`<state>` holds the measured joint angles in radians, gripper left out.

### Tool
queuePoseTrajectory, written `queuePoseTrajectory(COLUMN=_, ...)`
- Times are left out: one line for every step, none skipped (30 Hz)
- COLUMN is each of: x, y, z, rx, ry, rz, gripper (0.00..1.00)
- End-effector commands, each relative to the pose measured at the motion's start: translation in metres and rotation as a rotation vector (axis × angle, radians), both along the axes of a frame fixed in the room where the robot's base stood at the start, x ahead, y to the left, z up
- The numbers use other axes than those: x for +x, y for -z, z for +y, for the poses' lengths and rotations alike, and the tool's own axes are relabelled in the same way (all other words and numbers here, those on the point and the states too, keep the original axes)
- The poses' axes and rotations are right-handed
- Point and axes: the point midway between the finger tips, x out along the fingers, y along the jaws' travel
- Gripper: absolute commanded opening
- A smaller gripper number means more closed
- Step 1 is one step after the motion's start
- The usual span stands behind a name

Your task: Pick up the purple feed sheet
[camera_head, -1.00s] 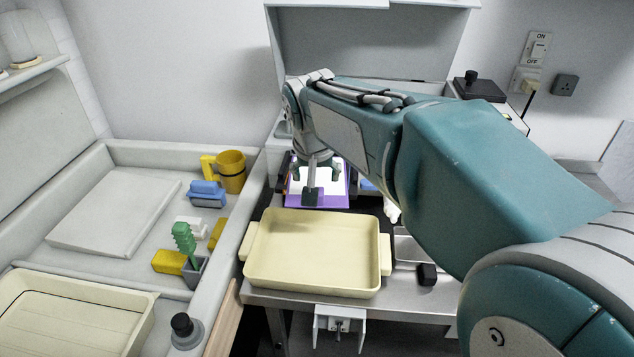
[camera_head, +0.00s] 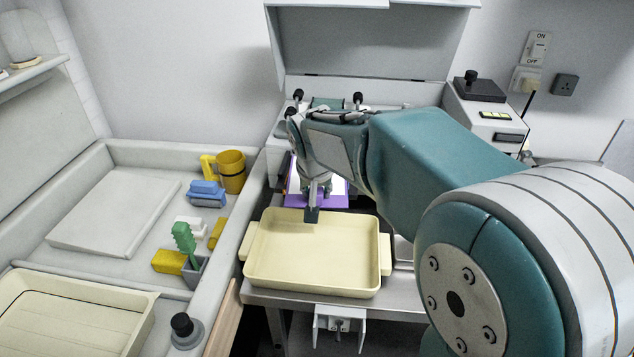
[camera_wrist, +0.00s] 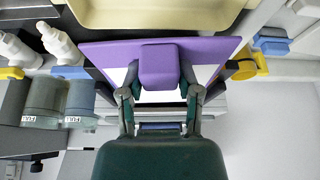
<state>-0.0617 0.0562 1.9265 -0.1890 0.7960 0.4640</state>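The purple feed sheet (camera_wrist: 112,54) fills the middle of the wrist view, with a raised purple tab (camera_wrist: 158,66) and white paper on it. In the head view the sheet (camera_head: 333,201) lies behind the cream tray, partly hidden by my arm. My gripper (camera_wrist: 159,72) is at the sheet, with one finger on each side of the tab. The fingers look very close to the tab's sides; whether they press on it is not clear. In the head view my gripper (camera_head: 318,190) is above the sheet.
The cream tray (camera_head: 312,278) stands in front of the sheet. At left, a sink holds a yellow mug (camera_head: 231,172), a blue block (camera_head: 206,194) and a green brush (camera_head: 184,240). White bottles (camera_wrist: 58,44) are beside the sheet. A raised grey hood (camera_head: 365,40) is behind.

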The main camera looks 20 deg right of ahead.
Motion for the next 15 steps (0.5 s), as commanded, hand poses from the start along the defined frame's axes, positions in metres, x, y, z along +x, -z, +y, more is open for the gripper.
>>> queuePoseTrajectory(x=-0.0002, y=0.0005, z=0.0001, rx=0.0, ry=0.0, rz=0.001, gripper=0.0)
queuePoseTrajectory(x=-0.0003, y=0.0006, z=0.0002, rx=0.001, ry=0.0, rz=0.002, gripper=0.0)
queuePoseTrajectory(x=-0.0003, y=0.0007, z=0.0001, rx=0.001, ry=0.0, rz=0.002, gripper=0.0)
queuePoseTrajectory(x=-0.0003, y=0.0007, z=0.0002, rx=0.001, ry=0.0, rz=0.002, gripper=0.0)
queuePoseTrajectory(x=-0.0003, y=0.0006, z=0.0002, rx=0.001, ry=0.0, rz=0.002, gripper=0.0)
queuePoseTrajectory(x=-0.0002, y=0.0007, z=0.0002, rx=0.001, ry=0.0, rz=0.002, gripper=0.0)
queuePoseTrajectory(x=-0.0003, y=0.0007, z=0.0002, rx=0.001, ry=0.0, rz=0.002, gripper=0.0)
queuePoseTrajectory(x=-0.0003, y=0.0008, z=0.0002, rx=0.001, ry=0.0, rz=0.002, gripper=0.0)
queuePoseTrajectory(x=-0.0003, y=0.0009, z=0.0002, rx=0.001, ry=0.0, rz=0.002, gripper=0.0)
queuePoseTrajectory(x=-0.0004, y=0.0008, z=0.0002, rx=0.001, ry=0.0, rz=0.003, gripper=0.0)
queuePoseTrajectory(x=-0.0004, y=0.0007, z=0.0002, rx=0.001, ry=0.0, rz=0.003, gripper=0.0)
queuePoseTrajectory(x=-0.0004, y=0.0001, z=0.0002, rx=0.001, ry=0.0, rz=0.003, gripper=0.0)
queuePoseTrajectory(x=-0.0002, y=-0.001, z=0.0002, rx=0.001, ry=0.0, rz=0.002, gripper=0.0)
queuePoseTrajectory(x=-0.0002, y=-0.0023, z=0.0002, rx=0.001, ry=0.0, rz=0.002, gripper=0.0)
queuePoseTrajectory(x=0.0001, y=-0.005, z=0.0002, rx=0.0, ry=0.0, rz=0.001, gripper=0.0)
